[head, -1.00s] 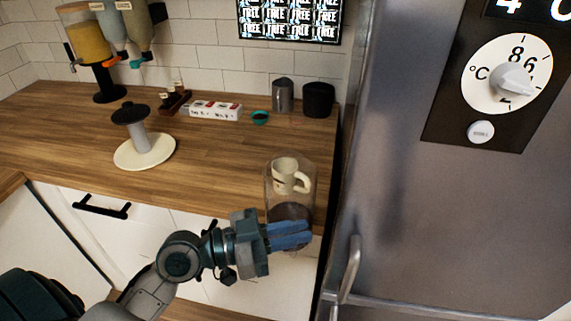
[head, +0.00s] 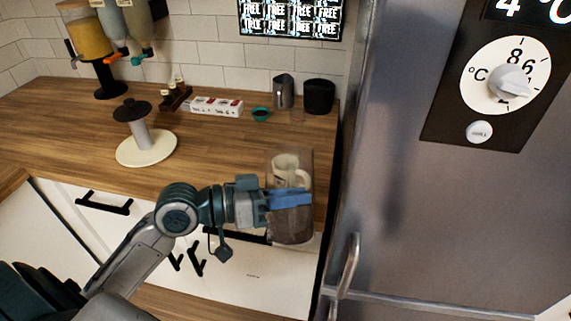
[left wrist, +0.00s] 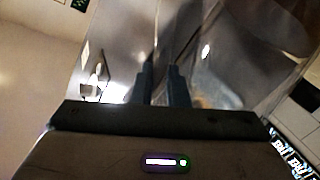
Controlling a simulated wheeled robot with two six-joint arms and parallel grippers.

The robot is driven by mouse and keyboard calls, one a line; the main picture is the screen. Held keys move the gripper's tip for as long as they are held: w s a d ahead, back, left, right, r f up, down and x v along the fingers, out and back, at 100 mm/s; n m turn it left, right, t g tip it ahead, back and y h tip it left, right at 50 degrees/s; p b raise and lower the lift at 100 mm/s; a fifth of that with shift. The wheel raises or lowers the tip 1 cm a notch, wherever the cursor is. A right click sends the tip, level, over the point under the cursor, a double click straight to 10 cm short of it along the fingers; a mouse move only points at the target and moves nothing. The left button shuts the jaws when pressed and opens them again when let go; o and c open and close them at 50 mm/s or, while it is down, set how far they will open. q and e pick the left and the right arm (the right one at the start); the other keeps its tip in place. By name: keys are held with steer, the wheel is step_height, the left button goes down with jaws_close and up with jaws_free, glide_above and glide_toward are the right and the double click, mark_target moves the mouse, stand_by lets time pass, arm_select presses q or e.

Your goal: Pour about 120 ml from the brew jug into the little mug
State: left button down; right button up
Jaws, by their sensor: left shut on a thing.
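The brew jug (head: 292,228) is a clear, see-through vessel with dark brown liquid in its lower part. My left gripper (head: 291,200), with blue fingers, is shut on it and holds it at the counter's front edge, leaning slightly. In the left wrist view, my two dark fingers (left wrist: 162,85) are close together against blurred, shiny clear surfaces. My right gripper is not in view.
A steel fridge (head: 400,190) stands close on the right. A white stand with a dark knob (head: 138,130) is left on the counter. A steel pitcher (head: 284,92), a black canister (head: 319,97) and a teal cup (head: 260,115) are at the back. The middle counter is clear.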

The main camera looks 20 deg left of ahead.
mark_target(291, 178)
arm_select(q)
steer(key=shift+w+a+f+b, duration=0.15)
steer(key=shift+w+b, duration=0.15)
steer(key=shift+b, duration=0.45)
steer(key=shift+w+a+r+n, duration=0.2)
steer(key=shift+r+n, duration=0.1)
steer(key=shift+n, duration=0.1)
steer(key=shift+w+a+r+n+p, duration=0.1)
steer(key=shift+w+r+n+p, duration=0.25)
steer(key=shift+p, duration=0.2)
steer(key=shift+w+a+r+p, duration=0.1)
steer(key=shift+w+r+p, duration=0.1)
steer(key=shift+p, duration=0.15)
steer(key=shift+w+a+r+n+g+p, duration=0.1)
steer(key=shift+w+a+n+g+p, duration=0.15)
steer(key=shift+n+p, duration=0.5)
steer(key=shift+w, duration=0.2)
steer(key=shift+w+f+n, duration=0.15)
steer(key=shift+f+n, duration=0.05)
steer(key=shift+n, duration=0.1)
steer(key=shift+a, duration=0.1)
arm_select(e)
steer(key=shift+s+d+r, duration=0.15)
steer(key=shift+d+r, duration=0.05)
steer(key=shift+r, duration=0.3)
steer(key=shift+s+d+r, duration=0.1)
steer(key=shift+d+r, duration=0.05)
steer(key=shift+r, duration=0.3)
